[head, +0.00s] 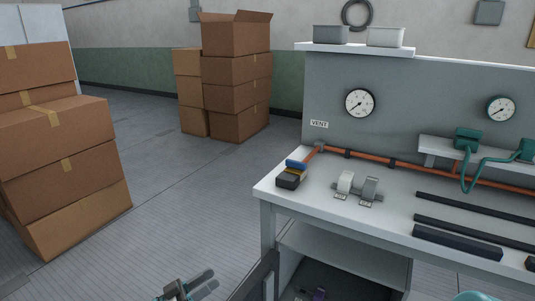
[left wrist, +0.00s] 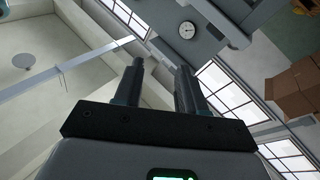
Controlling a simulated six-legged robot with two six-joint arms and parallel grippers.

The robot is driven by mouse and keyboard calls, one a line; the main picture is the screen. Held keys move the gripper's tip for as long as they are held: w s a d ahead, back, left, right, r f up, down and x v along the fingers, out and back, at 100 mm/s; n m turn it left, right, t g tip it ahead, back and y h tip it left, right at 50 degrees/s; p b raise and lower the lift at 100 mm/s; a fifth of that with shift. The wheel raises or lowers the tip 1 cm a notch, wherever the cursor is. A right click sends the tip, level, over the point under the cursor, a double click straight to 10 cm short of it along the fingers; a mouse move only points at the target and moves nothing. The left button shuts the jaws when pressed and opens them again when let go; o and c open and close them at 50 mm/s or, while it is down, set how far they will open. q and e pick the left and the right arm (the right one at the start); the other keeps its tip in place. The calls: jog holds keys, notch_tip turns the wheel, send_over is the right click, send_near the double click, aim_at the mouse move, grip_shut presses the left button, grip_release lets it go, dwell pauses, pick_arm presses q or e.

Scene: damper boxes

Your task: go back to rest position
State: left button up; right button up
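My left gripper (head: 203,282) shows at the bottom of the head view, over the floor to the left of the workbench (head: 400,216). In the left wrist view its two fingers (left wrist: 160,68) stand apart with nothing between them, so it is open and empty. My right gripper is not in view.
Stacked cardboard boxes stand at the left (head: 65,150) and at the back (head: 236,85). Grey floor between boxes and bench is clear.

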pick_arm(q)
jog(key=s+d+r+n+t+y+p, duration=0.2)
jog(key=d+r+n+y+p, duration=0.1)
jog(key=d+n+y+p, duration=0.35)
jog(key=s+f+n+g+y, duration=0.1)
jog(key=s+f+g, duration=0.3)
jog(key=s, duration=0.5)
jog(key=s+f+n+g+y+p, duration=0.1)
jog(key=s+f+g+y, duration=0.3)
jog(key=s, duration=0.6)
jog(key=s+a+f+n+g+y, duration=0.1)
jog(key=s+f+g, duration=0.4)
jog(key=s, duration=0.5)
jog(key=shift+f+y, duration=0.6)
jog(key=shift+y, duration=0.05)
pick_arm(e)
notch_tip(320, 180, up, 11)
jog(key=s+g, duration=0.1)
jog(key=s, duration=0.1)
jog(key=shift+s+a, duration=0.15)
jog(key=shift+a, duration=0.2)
pick_arm(q)
jog(key=shift+w+a+n, duration=0.1)
jog(key=shift+n, duration=0.15)
jog(key=shift+a, duration=0.1)
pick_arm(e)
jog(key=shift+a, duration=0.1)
